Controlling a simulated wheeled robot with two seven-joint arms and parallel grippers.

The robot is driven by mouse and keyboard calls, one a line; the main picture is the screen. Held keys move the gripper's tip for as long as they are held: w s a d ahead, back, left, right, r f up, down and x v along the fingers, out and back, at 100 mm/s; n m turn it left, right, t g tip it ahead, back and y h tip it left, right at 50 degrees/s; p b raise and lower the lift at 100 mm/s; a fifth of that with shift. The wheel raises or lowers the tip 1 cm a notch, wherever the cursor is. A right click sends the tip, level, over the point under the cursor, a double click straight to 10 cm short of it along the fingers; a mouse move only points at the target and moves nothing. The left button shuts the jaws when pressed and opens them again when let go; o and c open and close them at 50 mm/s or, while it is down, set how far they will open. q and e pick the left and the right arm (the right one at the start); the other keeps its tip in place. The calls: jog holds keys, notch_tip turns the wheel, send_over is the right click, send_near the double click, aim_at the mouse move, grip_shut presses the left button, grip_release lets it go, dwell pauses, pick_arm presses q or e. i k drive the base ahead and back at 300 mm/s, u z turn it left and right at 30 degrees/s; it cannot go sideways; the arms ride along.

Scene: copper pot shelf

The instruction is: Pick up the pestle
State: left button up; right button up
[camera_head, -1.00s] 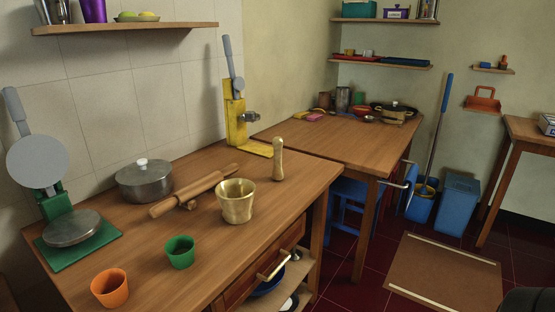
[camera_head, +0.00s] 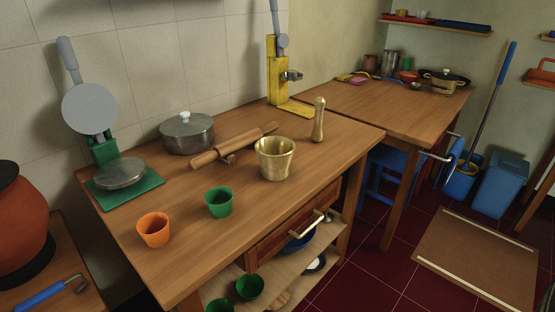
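The pestle (camera_head: 319,121) is a light tan wooden piece with a rounded knob on top. It stands upright on the wooden table (camera_head: 180,262), near its back right part. It is behind and to the right of the brass mortar (camera_head: 275,159) and apart from it. The mortar is a flared, gold-coloured cup standing upright. Neither of my grippers shows in the head view.
A rolling pin (camera_head: 234,145), a lidded pot (camera_head: 187,133), a green cup (camera_head: 219,202) and an orange cup (camera_head: 153,230) stand left of the mortar. A yellow press (camera_head: 273,75) is behind the pestle.

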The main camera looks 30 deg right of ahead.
aim_at(317, 134)
jog(key=z, duration=2.55)
jog(key=i, duration=2.25)
jog(key=u, duration=1.8)
